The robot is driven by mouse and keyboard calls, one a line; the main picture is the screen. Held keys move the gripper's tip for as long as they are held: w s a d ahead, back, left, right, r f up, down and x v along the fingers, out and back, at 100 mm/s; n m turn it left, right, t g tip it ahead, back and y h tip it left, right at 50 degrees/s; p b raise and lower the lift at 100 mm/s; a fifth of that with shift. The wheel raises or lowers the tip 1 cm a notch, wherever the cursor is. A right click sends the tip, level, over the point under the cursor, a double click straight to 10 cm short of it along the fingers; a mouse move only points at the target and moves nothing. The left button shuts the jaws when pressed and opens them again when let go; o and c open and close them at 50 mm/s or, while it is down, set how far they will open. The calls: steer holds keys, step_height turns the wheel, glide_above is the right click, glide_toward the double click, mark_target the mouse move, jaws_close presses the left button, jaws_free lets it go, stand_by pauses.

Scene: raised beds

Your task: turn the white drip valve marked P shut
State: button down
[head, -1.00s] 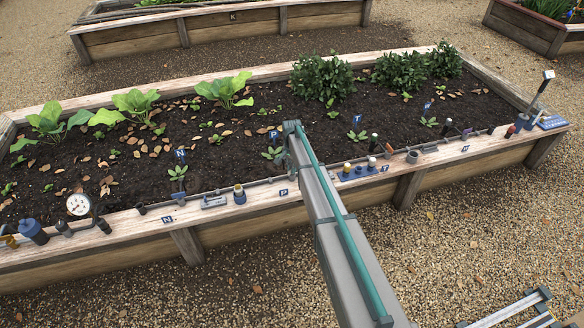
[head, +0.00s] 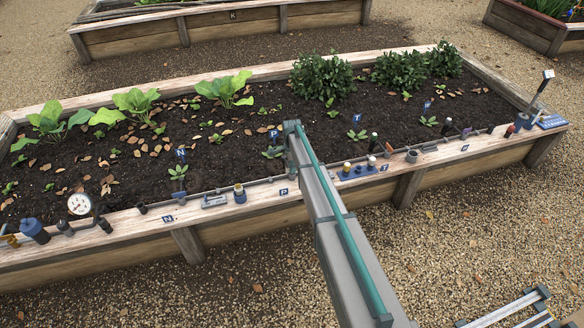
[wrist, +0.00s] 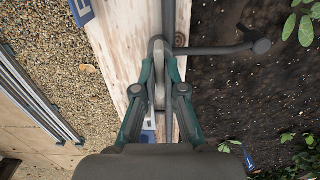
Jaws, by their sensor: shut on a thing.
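In the wrist view my gripper (wrist: 159,75) is shut on the light handle of the white drip valve (wrist: 159,88), with one green finger on each side of it. The handle lies roughly in line with the dark pipe (wrist: 168,22). A side pipe (wrist: 220,49) branches to the right over the soil. Much of the valve body is hidden by the fingers. In the head view my arm covers the valve and my gripper; the blue P label (head: 283,192) shows on the bed's front board just left of the arm.
A blue P marker (head: 273,134) stands in the soil beyond. The gravel in front is mostly clear.

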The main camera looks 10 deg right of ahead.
stand_by(0.4)
steer(key=c, duration=1.3)
jaws_free()
steer(key=shift+o, duration=0.2)
step_height(320, 180, up, 12)
